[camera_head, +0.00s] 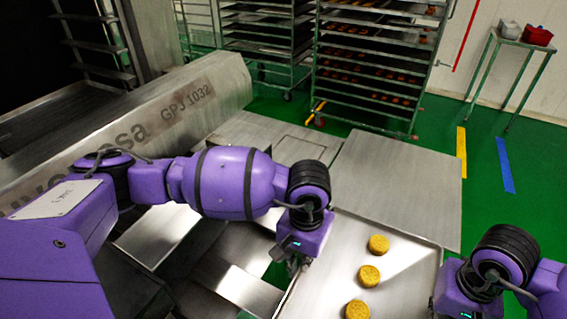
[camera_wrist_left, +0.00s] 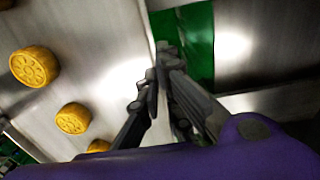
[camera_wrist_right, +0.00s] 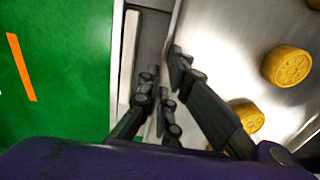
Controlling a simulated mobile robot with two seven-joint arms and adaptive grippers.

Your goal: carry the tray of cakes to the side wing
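The tray (camera_head: 419,290) is a shallow metal sheet with a thin raised rim, at the lower right of the head view. Yellow round cakes with a stamped top stand on it, such as the middle cake (camera_head: 369,276); cakes also show in the left wrist view (camera_wrist_left: 73,118) and the right wrist view (camera_wrist_right: 287,66). My left gripper (camera_wrist_left: 157,82) is shut on the tray's left rim. My right gripper (camera_wrist_right: 163,75) has its fingers on both sides of the opposite rim and appears closed on it. The tray's near end is cut off in the head view.
A bare flat metal plate (camera_head: 397,185), seemingly the side wing, lies just beyond the tray. The machine's slanted metal housing (camera_head: 190,98) stands at left. Racks of trays (camera_head: 372,70) stand behind. A small table (camera_head: 510,42) with a red bin is at the back right.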

